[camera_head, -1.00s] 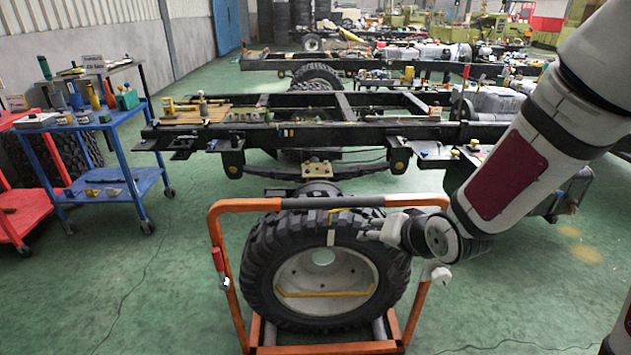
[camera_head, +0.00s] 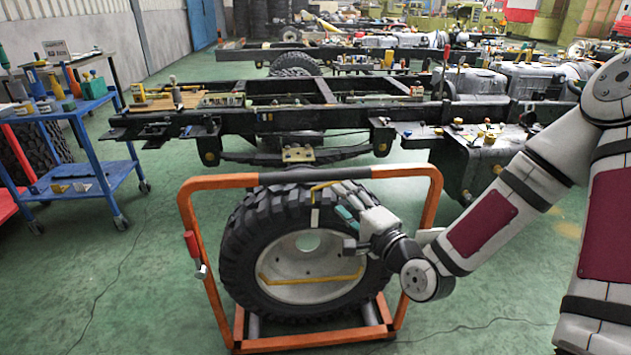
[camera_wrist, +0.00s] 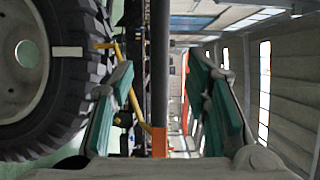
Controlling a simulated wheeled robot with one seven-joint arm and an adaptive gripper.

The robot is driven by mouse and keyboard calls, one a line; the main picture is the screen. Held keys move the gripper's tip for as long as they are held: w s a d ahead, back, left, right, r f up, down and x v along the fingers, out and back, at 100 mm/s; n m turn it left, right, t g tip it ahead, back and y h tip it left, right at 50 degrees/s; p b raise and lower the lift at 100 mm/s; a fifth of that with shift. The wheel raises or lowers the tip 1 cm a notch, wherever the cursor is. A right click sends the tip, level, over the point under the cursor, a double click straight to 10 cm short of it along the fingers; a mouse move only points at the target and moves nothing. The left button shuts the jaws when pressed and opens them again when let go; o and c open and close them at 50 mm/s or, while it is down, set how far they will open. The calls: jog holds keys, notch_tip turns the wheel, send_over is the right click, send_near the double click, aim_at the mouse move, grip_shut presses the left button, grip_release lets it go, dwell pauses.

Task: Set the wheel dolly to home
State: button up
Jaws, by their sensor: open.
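The wheel dolly is an orange tube frame (camera_head: 199,244) with a dark grey middle section on its top bar (camera_head: 281,177). It stands upright on the green floor and carries a large black tyre (camera_head: 243,245) with a pale rim. A yellow bent rod (camera_head: 322,185) sits at the tyre's top; it also shows in the wrist view (camera_wrist: 133,95). My gripper (camera_head: 340,201) is open and empty in front of the tyre's upper right, just below the top bar. In the wrist view, the top bar (camera_wrist: 160,60) appears between my green-padded fingers; its depth relative to them is unclear.
A red-handled clamp (camera_head: 193,250) is on the dolly's left post. A black truck chassis (camera_head: 290,121) with parts on it stands close behind the dolly. A blue cart (camera_head: 92,165) with tools stands at the left. Green floor (camera_head: 130,290) is clear at the front left.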

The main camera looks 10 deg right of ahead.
aim_at(319, 179)
jog(key=b+x, duration=0.5)
jog(key=x, duration=0.8)
jog(key=shift+a, duration=0.1)
grip_shut()
